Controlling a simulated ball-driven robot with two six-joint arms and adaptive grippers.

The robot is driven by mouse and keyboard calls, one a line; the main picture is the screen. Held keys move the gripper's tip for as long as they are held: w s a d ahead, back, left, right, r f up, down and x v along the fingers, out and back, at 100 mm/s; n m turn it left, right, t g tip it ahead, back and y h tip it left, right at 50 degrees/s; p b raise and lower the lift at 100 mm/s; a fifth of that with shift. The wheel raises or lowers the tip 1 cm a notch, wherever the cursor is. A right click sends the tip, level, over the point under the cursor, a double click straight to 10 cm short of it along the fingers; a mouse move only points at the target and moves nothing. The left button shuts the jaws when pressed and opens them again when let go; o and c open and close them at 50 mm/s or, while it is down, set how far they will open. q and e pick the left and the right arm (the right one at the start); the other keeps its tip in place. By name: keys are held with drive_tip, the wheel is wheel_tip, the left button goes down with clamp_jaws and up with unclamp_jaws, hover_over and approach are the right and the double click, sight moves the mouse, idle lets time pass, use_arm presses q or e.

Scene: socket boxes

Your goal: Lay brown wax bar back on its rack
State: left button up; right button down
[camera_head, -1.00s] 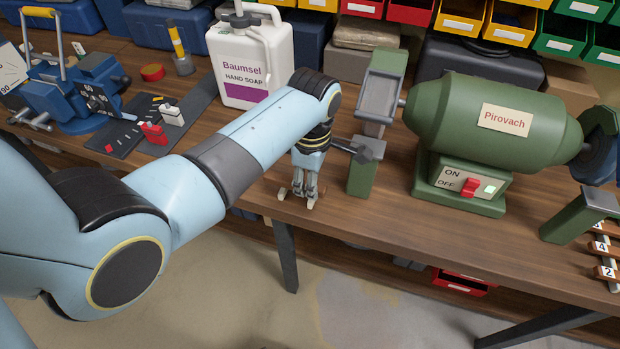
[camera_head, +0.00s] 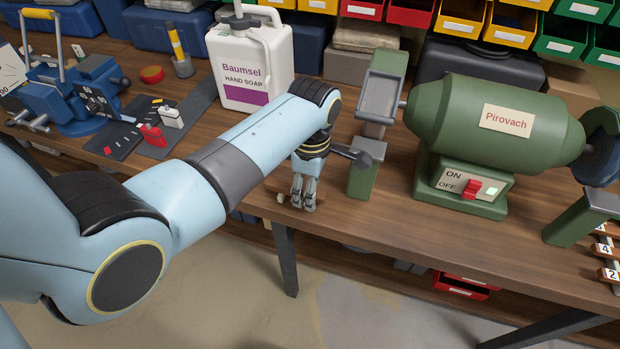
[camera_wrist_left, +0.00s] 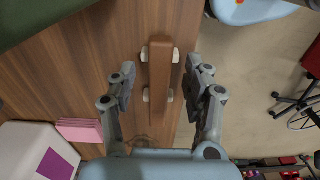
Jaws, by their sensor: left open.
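The brown wax bar (camera_wrist_left: 160,75) lies lengthwise near the bench's front edge in the left wrist view. Short white rack posts (camera_wrist_left: 145,54) show on both sides of it, in two pairs. My left gripper (camera_wrist_left: 162,84) is open, with one finger on each side of the bar and a visible gap to it. In the head view my left gripper (camera_head: 303,208) points down at the bench's front edge and hides the bar. One white post (camera_head: 280,198) of the rack shows beside its fingers. My right gripper is not in view.
A green grinder (camera_head: 490,130) stands right of my left gripper, its tool rest close to the wrist. A white soap jug (camera_head: 248,65) and a blue vise (camera_head: 85,95) stand behind my left arm.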

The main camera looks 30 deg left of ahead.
use_arm(q)
wheel_tip(320, 180, up, 12)
drive_tip(key=shift+d, duration=0.15)
idle(0.5)
